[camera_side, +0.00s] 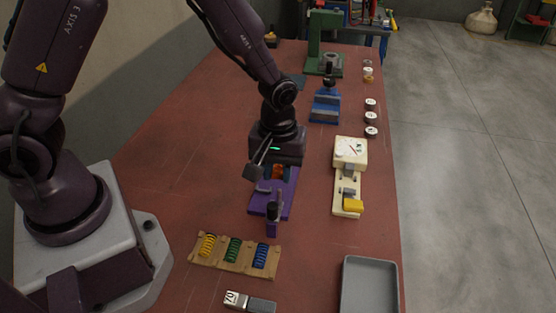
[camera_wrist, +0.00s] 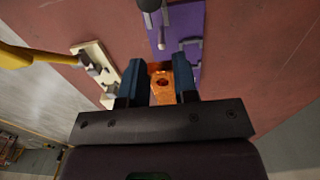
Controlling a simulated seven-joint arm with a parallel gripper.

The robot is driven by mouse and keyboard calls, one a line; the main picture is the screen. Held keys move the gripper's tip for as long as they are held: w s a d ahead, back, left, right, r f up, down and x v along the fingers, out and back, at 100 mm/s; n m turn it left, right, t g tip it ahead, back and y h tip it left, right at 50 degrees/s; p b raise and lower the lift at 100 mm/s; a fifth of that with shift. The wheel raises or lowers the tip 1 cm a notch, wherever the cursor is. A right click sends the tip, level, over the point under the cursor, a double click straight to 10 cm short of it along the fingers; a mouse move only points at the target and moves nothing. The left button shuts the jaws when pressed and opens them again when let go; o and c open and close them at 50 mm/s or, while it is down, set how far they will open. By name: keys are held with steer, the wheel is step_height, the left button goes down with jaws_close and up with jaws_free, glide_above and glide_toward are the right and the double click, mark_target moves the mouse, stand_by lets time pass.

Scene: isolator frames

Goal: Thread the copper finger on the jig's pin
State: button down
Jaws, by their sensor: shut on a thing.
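My gripper (camera_wrist: 159,82) is shut on the copper finger (camera_wrist: 162,88), an orange piece with a round dark hole, held between its two blue jaws. In the side view, my gripper (camera_side: 278,173) is over the far end of the purple jig (camera_side: 287,198), and a bit of orange copper shows between the jaws. The jig also shows in the wrist view (camera_wrist: 188,22), beyond the copper finger. A grey rod shows over the jig in the wrist view. I cannot tell whether the copper finger touches the jig or pin.
A cream gauge fixture (camera_side: 349,152) with a dial stands to the right. A wooden rack (camera_side: 218,262) of coloured springs and a grey tray (camera_side: 369,286) lie nearer. A blue vise (camera_side: 325,106) and green press (camera_side: 322,45) stand behind. Red tabletop is clear at left.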

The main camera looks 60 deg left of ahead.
mark_target(278, 190)
steer(key=shift+f, duration=1.6)
steer(key=shift+f, duration=1.15)
steer(key=shift+r, duration=0.15)
steer(key=shift+r, duration=0.7)
steer(key=shift+f, duration=0.8)
stand_by(1.2)
steer(key=c, duration=0.8)
jaws_free()
step_height(278, 190, up, 13)
steer(key=shift+f, duration=0.1)
